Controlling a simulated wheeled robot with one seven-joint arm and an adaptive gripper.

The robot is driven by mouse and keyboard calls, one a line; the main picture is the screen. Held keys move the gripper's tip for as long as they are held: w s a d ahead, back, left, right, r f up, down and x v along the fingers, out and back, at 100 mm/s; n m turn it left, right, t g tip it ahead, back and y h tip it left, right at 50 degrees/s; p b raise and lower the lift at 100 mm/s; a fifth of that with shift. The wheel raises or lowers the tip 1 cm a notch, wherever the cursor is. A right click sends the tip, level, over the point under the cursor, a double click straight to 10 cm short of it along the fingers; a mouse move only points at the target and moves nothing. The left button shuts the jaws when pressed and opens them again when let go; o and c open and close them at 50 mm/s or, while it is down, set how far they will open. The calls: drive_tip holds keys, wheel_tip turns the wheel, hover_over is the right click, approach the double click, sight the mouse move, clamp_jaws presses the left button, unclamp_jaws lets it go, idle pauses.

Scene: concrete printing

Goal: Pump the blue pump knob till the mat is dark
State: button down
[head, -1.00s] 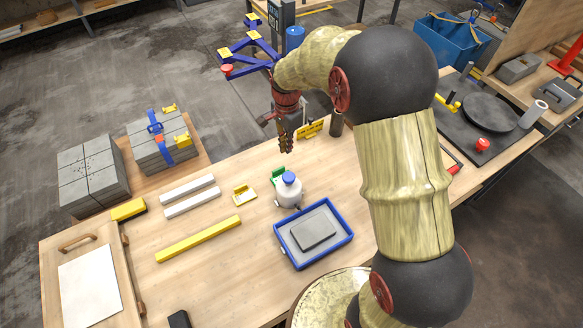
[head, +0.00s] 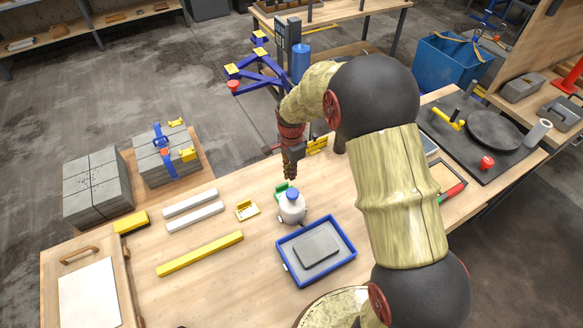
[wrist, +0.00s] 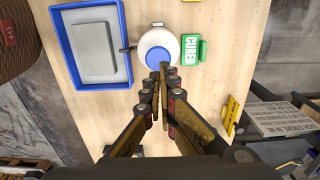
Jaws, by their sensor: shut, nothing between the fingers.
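The white bottle (head: 291,209) stands upright on the wooden table, with the blue pump knob (head: 292,194) on its top. In the wrist view the blue knob (wrist: 159,56) shows just beyond my fingertips. My gripper (head: 290,178) is shut and empty, pointing down close above the knob; I cannot tell whether it touches. The grey mat (head: 316,250) lies in a blue-rimmed tray (head: 352,257) to the front right of the bottle.
A green "CURE" sign (wrist: 193,50) stands right beside the bottle. A small yellow piece (head: 246,210), white bars (head: 193,208) and a yellow bar (head: 200,254) lie to the left. A black plate with a round disc (head: 494,130) is at the right.

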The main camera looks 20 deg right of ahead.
sight(292, 192)
wheel_tip(292, 192, down, 8)
drive_tip(key=shift+f, duration=0.2)
drive_tip(key=shift+f, duration=0.1)
idle(0.3)
drive_tip(key=shift+f+b, duration=0.7)
drive_tip(key=shift+f, duration=0.55)
drive_tip(key=shift+r, duration=0.15)
drive_tip(key=shift+d+r+p, duration=0.1)
drive_tip(key=shift+r+p, duration=0.25)
wheel_tip(292, 192, up, 13)
drive_tip(key=p, duration=0.1)
drive_tip(key=shift+r, duration=0.2)
